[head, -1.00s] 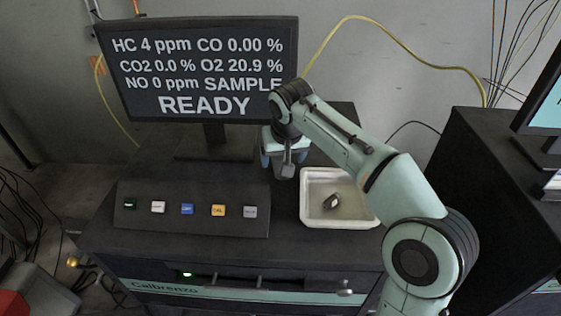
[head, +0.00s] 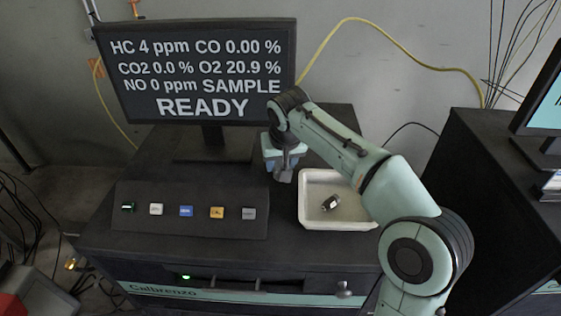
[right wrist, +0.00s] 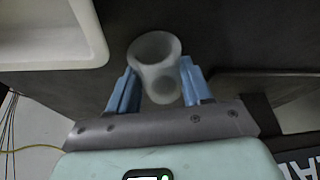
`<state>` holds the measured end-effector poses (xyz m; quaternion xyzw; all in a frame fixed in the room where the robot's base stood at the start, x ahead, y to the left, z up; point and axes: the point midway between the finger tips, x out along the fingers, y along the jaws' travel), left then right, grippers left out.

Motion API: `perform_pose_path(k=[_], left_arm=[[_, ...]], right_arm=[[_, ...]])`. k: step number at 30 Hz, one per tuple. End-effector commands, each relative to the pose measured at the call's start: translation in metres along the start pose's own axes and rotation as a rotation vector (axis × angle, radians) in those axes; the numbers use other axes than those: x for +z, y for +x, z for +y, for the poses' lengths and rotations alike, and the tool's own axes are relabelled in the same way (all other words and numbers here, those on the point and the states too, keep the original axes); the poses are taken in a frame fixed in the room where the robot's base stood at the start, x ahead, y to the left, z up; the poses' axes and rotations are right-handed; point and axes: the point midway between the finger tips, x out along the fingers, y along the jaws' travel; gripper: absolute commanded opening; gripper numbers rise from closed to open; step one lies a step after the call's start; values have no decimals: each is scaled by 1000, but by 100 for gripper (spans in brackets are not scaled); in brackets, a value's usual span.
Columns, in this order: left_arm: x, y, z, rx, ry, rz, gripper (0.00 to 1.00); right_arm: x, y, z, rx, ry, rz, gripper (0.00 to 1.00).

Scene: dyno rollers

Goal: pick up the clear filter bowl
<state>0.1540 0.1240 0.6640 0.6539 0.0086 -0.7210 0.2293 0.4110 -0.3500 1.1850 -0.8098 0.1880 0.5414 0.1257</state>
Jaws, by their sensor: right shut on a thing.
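The clear filter bowl (right wrist: 157,52) shows in the right wrist view as a pale, translucent cup with its open round mouth facing the camera. My right gripper (right wrist: 160,92) is shut on it, with one blue finger against each side. In the head view my right gripper (head: 283,172) is over the black cabinet top, just left of the white tray. The bowl is hard to make out there, mostly hidden by the gripper. My left gripper is not in view.
The white tray (head: 308,218) holds a small dark metallic part (head: 330,203). The button panel (head: 190,220) with several coloured buttons is left of the gripper. The monitor (head: 196,70) stands behind. Another black cabinet (head: 490,200) is at the right.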

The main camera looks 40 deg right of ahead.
Motion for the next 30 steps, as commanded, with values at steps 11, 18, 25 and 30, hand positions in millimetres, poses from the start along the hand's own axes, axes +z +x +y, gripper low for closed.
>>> perform_pose_path(k=[11, 18, 25, 30], left_arm=[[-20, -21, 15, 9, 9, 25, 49], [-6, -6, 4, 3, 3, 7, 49], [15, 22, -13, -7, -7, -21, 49], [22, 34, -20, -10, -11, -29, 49]], right_arm=[[-24, -52, -2, -4, 1, 8, 18], [5, -71, 1, 1, -2, -1, 18], [64, -94, 1, 1, -3, 1, 18], [102, -112, 0, -1, -2, 2, 18]])
